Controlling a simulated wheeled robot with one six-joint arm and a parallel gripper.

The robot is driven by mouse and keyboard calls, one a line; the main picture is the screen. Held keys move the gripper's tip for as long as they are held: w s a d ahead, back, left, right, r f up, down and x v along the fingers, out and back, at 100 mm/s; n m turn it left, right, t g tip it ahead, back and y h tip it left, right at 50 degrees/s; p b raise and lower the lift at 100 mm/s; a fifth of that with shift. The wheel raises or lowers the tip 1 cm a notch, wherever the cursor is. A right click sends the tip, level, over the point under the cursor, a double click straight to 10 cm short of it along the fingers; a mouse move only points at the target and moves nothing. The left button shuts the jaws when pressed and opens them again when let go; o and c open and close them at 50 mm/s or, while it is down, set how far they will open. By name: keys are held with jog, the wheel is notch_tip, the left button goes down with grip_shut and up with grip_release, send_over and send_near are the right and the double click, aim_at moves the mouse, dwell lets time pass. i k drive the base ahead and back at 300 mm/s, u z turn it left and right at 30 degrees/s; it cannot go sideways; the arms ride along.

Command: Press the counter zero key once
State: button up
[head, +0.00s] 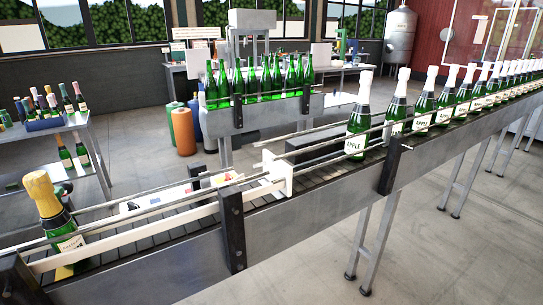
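A pale, low panel or box (165,195) lies just behind the near conveyor's rails, left of the middle. Small dark, red, blue and yellow patches show on it, partly hidden by the rails. I cannot read any marking, and I cannot tell whether one of these patches is the counter zero key. My gripper is not in view.
The conveyor (330,203) runs from lower left to upper right. One gold-foiled bottle (50,215) stands at its left end, and white-topped bottles (357,122) line its right part past a white gate (277,172). Green bottles (258,80) stand on a machine behind. The right foreground floor is clear.

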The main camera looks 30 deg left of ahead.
aim_at(154, 201)
jog(key=u, duration=1.15)
jog(key=i, duration=1.15)
jog(key=u, duration=0.8)
